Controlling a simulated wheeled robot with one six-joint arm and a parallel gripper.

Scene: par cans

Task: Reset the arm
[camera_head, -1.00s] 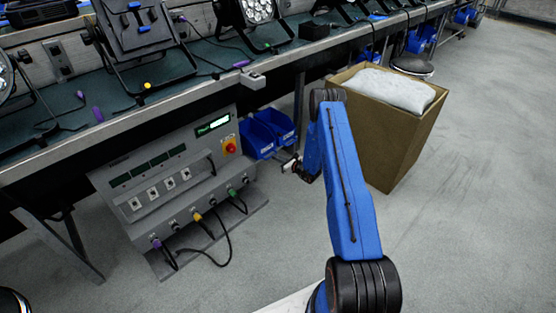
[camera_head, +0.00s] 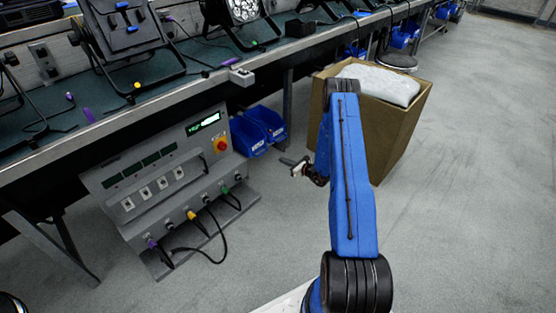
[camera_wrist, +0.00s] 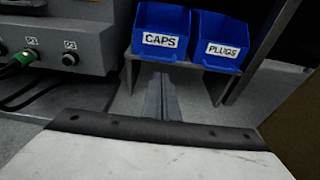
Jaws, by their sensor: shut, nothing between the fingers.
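My gripper (camera_head: 290,163) is at the end of my blue arm, in the middle of the head view, between the grey test panel (camera_head: 160,180) and the cardboard box (camera_head: 395,130). In the wrist view my gripper (camera_wrist: 162,78) shows as two thin grey fingers closed together, with nothing between them. It points toward the blue bins labelled CAPS (camera_wrist: 160,40) and PLUGS (camera_wrist: 222,50). It touches nothing that I can see.
A long workbench (camera_head: 120,105) with several par cans runs along the left and back. Purple, yellow and green plugs with black cables are at the panel's front. The box holds a white packed bag (camera_head: 385,82). Open grey floor (camera_head: 470,200) lies to the right.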

